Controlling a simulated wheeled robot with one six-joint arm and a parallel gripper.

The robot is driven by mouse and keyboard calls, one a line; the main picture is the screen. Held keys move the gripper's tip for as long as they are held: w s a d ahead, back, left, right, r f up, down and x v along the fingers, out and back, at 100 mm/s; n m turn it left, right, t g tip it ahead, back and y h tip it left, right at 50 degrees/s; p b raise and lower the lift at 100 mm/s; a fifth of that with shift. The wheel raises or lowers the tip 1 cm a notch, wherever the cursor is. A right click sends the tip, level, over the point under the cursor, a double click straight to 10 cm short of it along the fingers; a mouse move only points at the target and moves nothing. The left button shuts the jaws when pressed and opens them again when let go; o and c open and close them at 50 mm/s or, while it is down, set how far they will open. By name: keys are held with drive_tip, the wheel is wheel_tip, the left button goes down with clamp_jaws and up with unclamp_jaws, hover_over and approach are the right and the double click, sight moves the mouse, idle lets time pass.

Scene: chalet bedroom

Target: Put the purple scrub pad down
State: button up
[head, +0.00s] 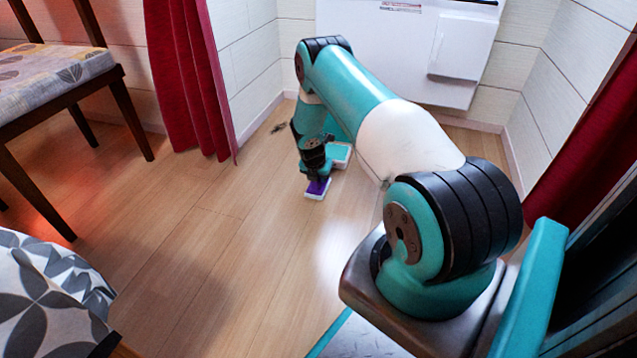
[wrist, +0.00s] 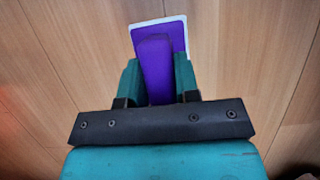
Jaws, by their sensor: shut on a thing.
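The purple scrub pad (head: 318,188) has a purple top with a raised purple grip and a white lower layer. In the head view it is low over the wood floor, below the end of my arm; I cannot tell whether it touches the floor. My gripper (wrist: 157,80) points down and is shut on the pad's raised grip, with a teal finger on each side. In the wrist view the pad (wrist: 176,35) extends beyond the fingertips, and its near part is hidden by my gripper.
A teal-topped white block (head: 340,154) is on the floor just behind my gripper, partly hidden. A small dark object (head: 278,127) lies to its left. A white panel (head: 400,45) stands at the back wall. A chair (head: 60,85) is at left. The floor (head: 225,235) in front is clear.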

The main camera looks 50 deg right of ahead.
drive_tip(key=shift+f, duration=0.6)
drive_tip(key=shift+f, duration=0.2)
drive_tip(key=o, duration=0.8)
drive_tip(key=shift+o, duration=0.2)
drive_tip(key=shift+r, duration=0.1)
